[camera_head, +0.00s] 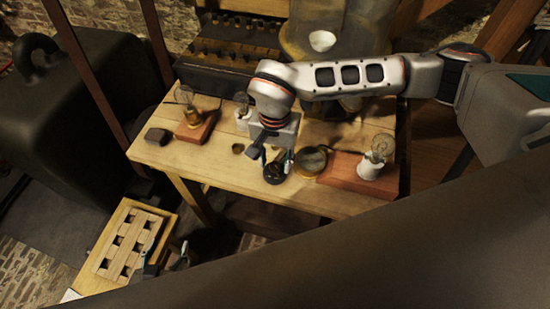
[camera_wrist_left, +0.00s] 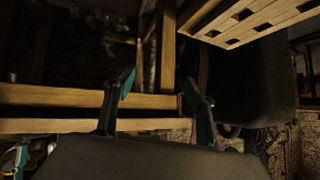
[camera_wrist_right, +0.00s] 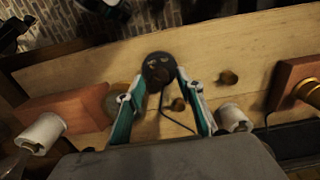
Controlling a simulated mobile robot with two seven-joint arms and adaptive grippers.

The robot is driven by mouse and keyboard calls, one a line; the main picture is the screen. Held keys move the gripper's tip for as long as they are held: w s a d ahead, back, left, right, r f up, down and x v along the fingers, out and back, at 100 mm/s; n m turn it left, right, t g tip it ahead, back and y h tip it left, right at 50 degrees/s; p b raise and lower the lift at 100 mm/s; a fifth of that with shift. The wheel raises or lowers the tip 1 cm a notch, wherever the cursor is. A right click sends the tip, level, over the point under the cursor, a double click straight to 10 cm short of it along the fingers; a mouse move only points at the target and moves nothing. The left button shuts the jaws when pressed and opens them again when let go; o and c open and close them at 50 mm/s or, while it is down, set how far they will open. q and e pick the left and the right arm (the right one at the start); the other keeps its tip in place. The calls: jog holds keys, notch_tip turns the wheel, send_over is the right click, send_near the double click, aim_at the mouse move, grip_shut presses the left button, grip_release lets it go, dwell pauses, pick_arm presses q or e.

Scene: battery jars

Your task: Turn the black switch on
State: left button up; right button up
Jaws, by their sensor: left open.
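The black switch (camera_head: 275,175) is a small round black piece near the front edge of the wooden table. It shows in the right wrist view (camera_wrist_right: 158,66) between and just beyond my right fingertips. My right gripper (camera_head: 277,160) reaches down over the switch with one finger on each side. Its fingers are partly apart, and I cannot tell whether they touch the switch. My left gripper (camera_head: 166,258) is open and empty, low at the left beside the small wooden stand. It shows in the left wrist view (camera_wrist_left: 156,82).
A slotted wooden rack (camera_head: 128,244) is at lower left. Battery jars (camera_head: 235,40) stand behind.

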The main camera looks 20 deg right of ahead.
pick_arm(q)
jog(key=shift+d, duration=0.1)
pick_arm(e)
jog(key=shift+f, duration=0.15)
grip_shut()
pick_arm(q)
jog(key=shift+w+r, duration=0.15)
